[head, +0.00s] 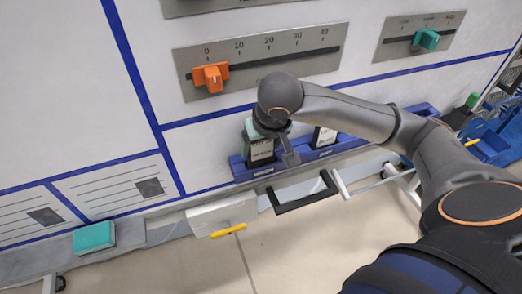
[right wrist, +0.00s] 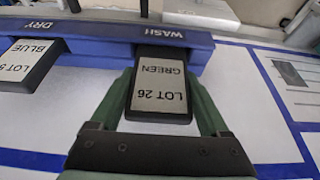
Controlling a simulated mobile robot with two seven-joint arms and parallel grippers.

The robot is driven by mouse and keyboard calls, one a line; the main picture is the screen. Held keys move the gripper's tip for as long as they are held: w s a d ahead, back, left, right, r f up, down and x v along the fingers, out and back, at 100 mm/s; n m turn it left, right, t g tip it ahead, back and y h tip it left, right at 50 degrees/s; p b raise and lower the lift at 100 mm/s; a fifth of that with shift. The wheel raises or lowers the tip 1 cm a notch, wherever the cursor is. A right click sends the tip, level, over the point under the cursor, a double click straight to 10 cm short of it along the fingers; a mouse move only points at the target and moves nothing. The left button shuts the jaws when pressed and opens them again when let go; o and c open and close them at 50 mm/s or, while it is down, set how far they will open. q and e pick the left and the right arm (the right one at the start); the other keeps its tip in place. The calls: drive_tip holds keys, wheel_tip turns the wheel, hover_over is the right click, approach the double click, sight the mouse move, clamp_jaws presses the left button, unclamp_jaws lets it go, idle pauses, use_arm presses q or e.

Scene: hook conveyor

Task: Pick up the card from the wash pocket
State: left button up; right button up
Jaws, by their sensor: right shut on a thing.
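The card (right wrist: 160,88), with a dark edge and a white face reading "LOT 26 GREEN", appears upside down in the right wrist view. Its far end meets the blue wash pocket (right wrist: 165,33). The card also shows in the head view (head: 261,151), upright at the blue rail and partly covered by my wrist. My right gripper (right wrist: 166,122) has green fingers on both sides of the card and is shut on it. In the head view the right gripper (head: 262,130) is mostly hidden by its own wrist. My left gripper is not in view.
A second card (right wrist: 28,62), marked blue, stands in the dry pocket (right wrist: 30,24) beside it. On the wall panel are an orange slider (head: 211,77) and a teal slider (head: 427,40). A teal block (head: 94,237) lies on the ledge. A black handle (head: 303,194) juts out below the rail.

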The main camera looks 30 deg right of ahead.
drive_tip(key=s+d+r+b, duration=0.4)
drive_tip(key=s+d+r, duration=0.4)
drive_tip(key=s+r, duration=0.3)
drive_tip(key=shift+d, duration=0.4)
